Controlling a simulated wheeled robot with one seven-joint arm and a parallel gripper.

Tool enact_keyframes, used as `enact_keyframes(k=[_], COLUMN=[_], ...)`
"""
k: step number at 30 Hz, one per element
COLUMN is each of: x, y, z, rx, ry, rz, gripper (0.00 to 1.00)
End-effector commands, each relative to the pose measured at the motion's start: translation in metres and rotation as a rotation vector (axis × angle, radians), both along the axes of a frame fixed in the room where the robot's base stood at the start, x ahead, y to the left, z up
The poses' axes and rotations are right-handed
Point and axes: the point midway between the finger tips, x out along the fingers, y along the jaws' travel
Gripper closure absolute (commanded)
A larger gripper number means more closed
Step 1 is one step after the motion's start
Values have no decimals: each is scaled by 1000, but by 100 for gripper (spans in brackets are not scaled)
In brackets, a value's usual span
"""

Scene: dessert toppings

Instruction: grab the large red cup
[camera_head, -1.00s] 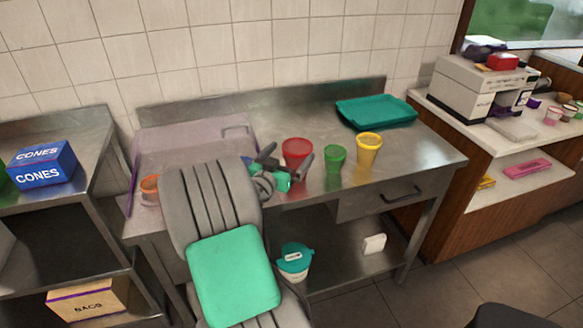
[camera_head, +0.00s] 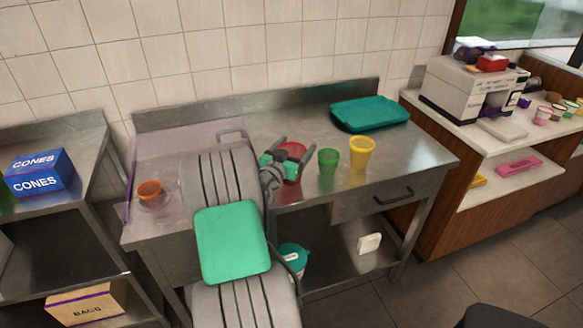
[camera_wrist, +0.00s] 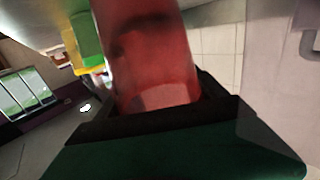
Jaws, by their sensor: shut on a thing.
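The large red cup (camera_head: 292,150) is on the steel table in the head view, partly hidden behind my gripper. My gripper (camera_head: 291,163) is shut on the red cup, with a finger on each side of it. In the wrist view the translucent red cup (camera_wrist: 155,60) fills the middle, between the dark fingers of my gripper (camera_wrist: 160,112). Whether the cup's base touches the table cannot be told.
A green cup (camera_head: 328,160) and a yellow cup (camera_head: 362,153) stand close by on the right. A teal tray (camera_head: 370,114) lies behind them. An orange cup (camera_head: 150,193) sits at the left on the steel table (camera_head: 415,155). A blue cones box (camera_head: 38,171) is farther left.

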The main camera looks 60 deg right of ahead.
Motion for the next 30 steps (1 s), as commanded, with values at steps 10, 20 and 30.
enact_keyframes(k=[10, 20, 30], x=[0, 0, 0], y=[0, 0, 0], z=[0, 0, 8], rx=[0, 0, -2], ry=[0, 0, -3], rz=[0, 0, 0], gripper=[53, 78, 78])
